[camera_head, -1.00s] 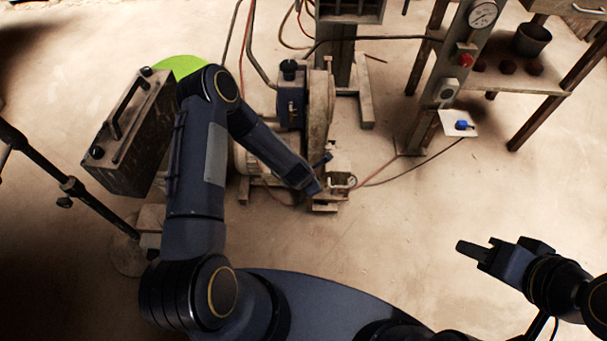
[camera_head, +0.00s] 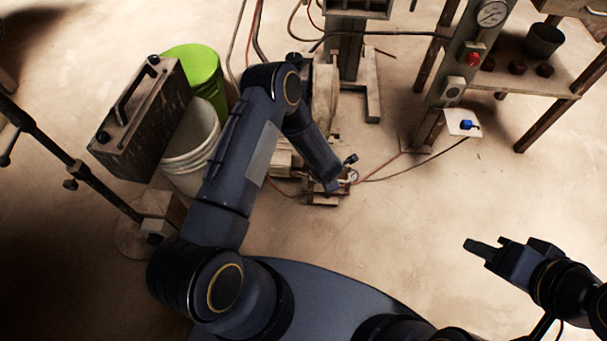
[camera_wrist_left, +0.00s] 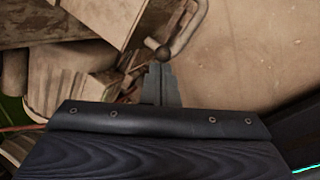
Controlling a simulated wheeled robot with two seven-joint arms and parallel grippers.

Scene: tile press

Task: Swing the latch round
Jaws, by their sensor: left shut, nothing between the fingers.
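My left gripper (camera_wrist_left: 162,85) is shut and empty, pointing ahead in the left wrist view. Just beyond its tips is a dark round knob (camera_wrist_left: 163,53) on a thin rod, beside a pale curved handle (camera_wrist_left: 190,28); I cannot tell whether the tips touch the knob, nor which part is the latch. In the head view my left forearm reaches down to the low machine (camera_head: 325,198) and hides much of it. A blue piece (camera_head: 466,125) sits on a white plate at the right post. My right gripper (camera_head: 480,248) is far from both; its finger gap is unclear.
A green bin (camera_head: 195,65), a white bucket (camera_head: 195,150) and a dark box with a handle (camera_head: 145,115) stand left of my left arm. A post with a gauge (camera_head: 491,14) and a wooden table (camera_head: 525,75) are at the right.

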